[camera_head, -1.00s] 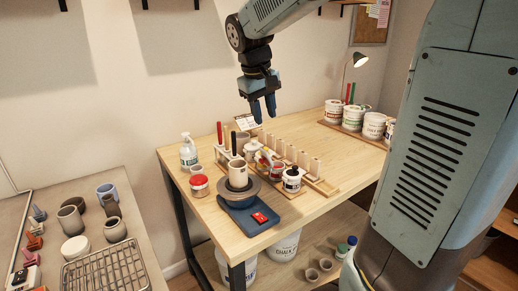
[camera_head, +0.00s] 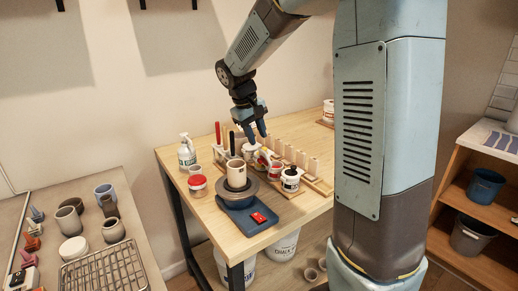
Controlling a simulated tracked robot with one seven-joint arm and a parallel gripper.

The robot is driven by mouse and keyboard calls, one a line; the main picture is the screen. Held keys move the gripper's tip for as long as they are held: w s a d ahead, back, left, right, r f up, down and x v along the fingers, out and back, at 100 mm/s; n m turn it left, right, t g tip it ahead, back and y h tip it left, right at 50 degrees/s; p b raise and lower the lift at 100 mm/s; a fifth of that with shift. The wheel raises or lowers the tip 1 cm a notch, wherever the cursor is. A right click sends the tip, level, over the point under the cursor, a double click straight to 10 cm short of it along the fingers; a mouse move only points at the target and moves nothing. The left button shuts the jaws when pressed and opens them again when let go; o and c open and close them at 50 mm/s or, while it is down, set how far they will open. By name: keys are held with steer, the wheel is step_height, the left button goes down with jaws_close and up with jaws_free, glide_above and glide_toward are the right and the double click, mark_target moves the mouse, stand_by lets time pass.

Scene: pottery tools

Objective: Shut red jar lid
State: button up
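My gripper (camera_head: 256,139) points down over the back of the table, above and close to those white jars. Its two fingers look apart, with nothing visible between them. It is right of and above the red-lidded jar.
A white cylinder (camera_head: 236,173) stands on the grey wheel (camera_head: 239,201), with a red object (camera_head: 258,217) on its blue base. A white spray bottle (camera_head: 187,152) and upright tools (camera_head: 226,137) stand behind. The table's front right is clear.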

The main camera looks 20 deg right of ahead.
mark_target(262, 151)
steer(key=shift+x, duration=2.9)
steer(key=shift+c, duration=0.4)
jaws_close()
